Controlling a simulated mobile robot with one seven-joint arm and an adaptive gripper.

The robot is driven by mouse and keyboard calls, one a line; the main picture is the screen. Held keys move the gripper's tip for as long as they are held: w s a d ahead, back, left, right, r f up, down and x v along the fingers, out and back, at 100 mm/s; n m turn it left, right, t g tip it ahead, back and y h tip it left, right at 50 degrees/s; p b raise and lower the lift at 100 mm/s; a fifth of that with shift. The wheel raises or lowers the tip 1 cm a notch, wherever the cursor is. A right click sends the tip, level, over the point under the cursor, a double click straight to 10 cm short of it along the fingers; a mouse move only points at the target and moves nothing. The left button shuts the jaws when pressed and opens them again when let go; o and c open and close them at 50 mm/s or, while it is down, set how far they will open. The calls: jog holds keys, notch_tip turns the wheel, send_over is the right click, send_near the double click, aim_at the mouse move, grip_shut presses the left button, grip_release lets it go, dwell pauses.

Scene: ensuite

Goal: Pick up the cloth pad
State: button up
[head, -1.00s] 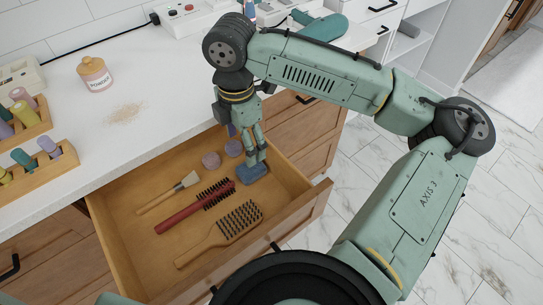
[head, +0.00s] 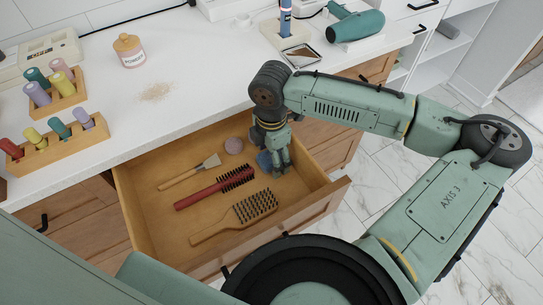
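The cloth pad (head: 263,160) is a small blue piece in the right part of the open wooden drawer. My gripper (head: 281,174) points down into the drawer, with its green fingers at the pad. The fingers hide the pad's right part. I cannot tell whether they touch it, or whether they are open or shut on it.
The drawer's front panel (head: 315,210) and the white counter (head: 180,110) border the space.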

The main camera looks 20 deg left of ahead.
jog(key=shift+f, duration=0.1)
jog(key=c, duration=1)
jog(key=shift+c, duration=0.2)
notch_tip(320, 180, up, 18)
jog(key=b, duration=0.1)
jog(key=shift+b, duration=0.4)
